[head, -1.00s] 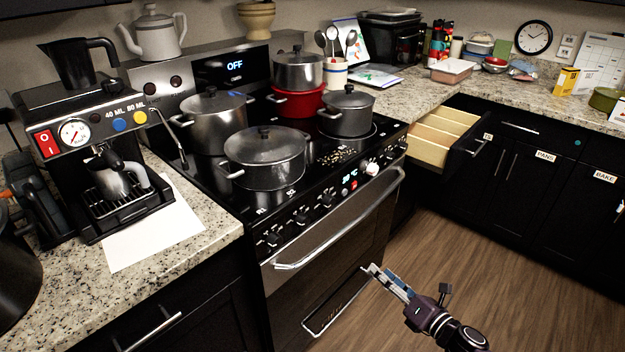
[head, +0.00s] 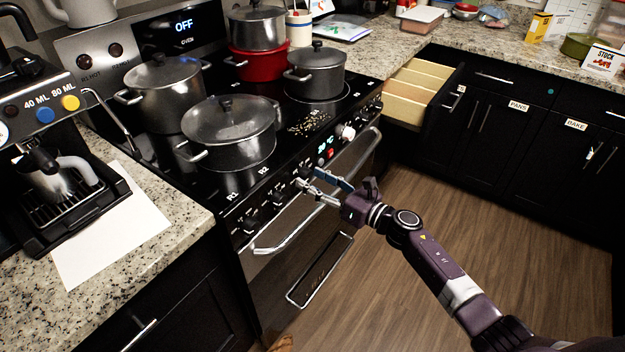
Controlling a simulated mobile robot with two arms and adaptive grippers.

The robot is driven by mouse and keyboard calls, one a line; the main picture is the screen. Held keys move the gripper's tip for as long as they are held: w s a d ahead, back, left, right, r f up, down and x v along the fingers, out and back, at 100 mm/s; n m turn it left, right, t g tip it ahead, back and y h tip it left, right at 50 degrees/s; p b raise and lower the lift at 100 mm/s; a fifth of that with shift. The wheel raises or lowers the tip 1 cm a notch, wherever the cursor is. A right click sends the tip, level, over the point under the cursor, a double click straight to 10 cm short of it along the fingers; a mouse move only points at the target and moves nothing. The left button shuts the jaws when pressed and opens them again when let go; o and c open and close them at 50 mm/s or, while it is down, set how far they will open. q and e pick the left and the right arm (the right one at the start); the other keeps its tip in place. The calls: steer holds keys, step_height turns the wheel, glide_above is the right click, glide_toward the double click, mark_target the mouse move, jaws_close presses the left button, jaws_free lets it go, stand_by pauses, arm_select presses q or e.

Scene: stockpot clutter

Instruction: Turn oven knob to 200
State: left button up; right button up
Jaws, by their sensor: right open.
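The oven's front panel carries a row of dark knobs and one pale knob (head: 346,132). A small lit temperature display (head: 325,142) with a red light below it sits left of the pale knob. The oven's back panel display (head: 184,26) reads OFF. My right gripper (head: 309,180) is open, with its fingertips at the front panel near the dark knobs, below and left of the pale knob. Whether it touches a knob I cannot tell. Part of the panel is hidden behind the fingers. My left gripper is out of view.
Several pots, including a front grey pot (head: 232,133) and a red one (head: 259,64), stand on the stove. The oven door handle (head: 300,218) runs just below my right gripper. An open drawer (head: 415,93) juts out at the right.

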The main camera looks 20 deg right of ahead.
steer(key=shift+w+a, duration=0.15)
steer(key=c, duration=1.1)
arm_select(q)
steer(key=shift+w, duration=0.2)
arm_select(e)
steer(key=shift+c, duration=0.2)
